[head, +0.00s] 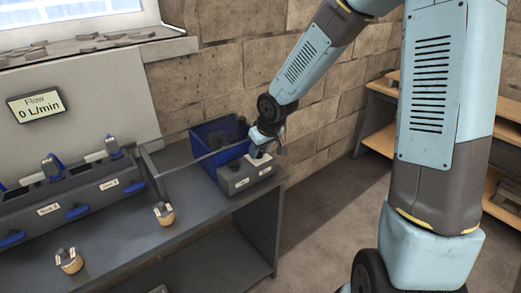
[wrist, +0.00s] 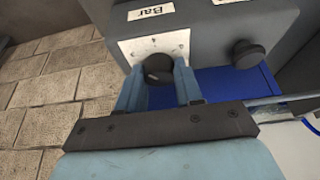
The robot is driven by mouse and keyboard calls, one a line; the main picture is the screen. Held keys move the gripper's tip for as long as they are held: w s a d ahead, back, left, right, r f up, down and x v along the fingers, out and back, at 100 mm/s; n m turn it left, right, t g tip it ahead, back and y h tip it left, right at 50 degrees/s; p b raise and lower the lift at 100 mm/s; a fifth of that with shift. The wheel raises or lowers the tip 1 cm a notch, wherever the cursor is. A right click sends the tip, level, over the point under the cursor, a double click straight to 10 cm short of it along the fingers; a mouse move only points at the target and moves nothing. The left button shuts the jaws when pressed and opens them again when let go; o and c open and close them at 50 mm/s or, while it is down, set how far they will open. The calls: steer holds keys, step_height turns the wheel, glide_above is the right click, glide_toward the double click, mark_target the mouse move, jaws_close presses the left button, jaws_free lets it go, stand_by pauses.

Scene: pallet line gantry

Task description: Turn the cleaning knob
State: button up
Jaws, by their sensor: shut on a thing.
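In the wrist view, a round black knob (wrist: 158,68) sits on a white plate (wrist: 135,48) on the face of a grey box (wrist: 205,30). The plate has small marks around the knob. My gripper (wrist: 158,84) is shut on this knob, with one blue finger on each side. A label above the plate seems to read "Bar", upside down. A second black knob (wrist: 248,54) is to the right, apart from my fingers. In the head view, my gripper (head: 262,145) is at the grey box (head: 232,184) on the bench's right end; my arm's end partly hides the knob there.
A blue bin (head: 203,136) stands right behind the box. The grey bench (head: 205,215) carries a unit with blue handles (head: 75,211) and two brass-coloured pieces (head: 164,215) at left. Wooden shelves (head: 378,140) stand at right.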

steer(key=shift+w+d+n+g+y, duration=0.2)
steer(key=shift+n+g+y, duration=0.1)
steer(key=shift+n, duration=0.85)
steer(key=shift+w+d+n+g+y, duration=0.15)
steer(key=shift+n+g+y, duration=0.15)
steer(key=shift+n, duration=0.85)
steer(key=n+g, duration=0.1)
steer(key=n, duration=0.4)
steer(key=shift+w+g+y, duration=0.1)
steer(key=shift+g+y, duration=0.3)
steer(key=n+g, duration=0.1)
steer(key=n, duration=0.3)
steer(key=shift+w+n+g, duration=0.15)
steer(key=shift+n+g, duration=0.15)
steer(key=shift+g, duration=0.1)
steer(key=shift+w+a+n+g+h, duration=0.1)
steer(key=shift+n+g+h, duration=0.15)
steer(key=shift+n, duration=0.75)
steer(key=shift+a+n+g+h, duration=0.15)
steer(key=shift+n+g, duration=0.2)
steer(key=shift+n, duration=0.65)
steer(key=shift+r, duration=0.1)
steer(key=o, duration=0.8)
steer(key=shift+c, duration=0.2)
steer(key=shift+r, duration=0.1)
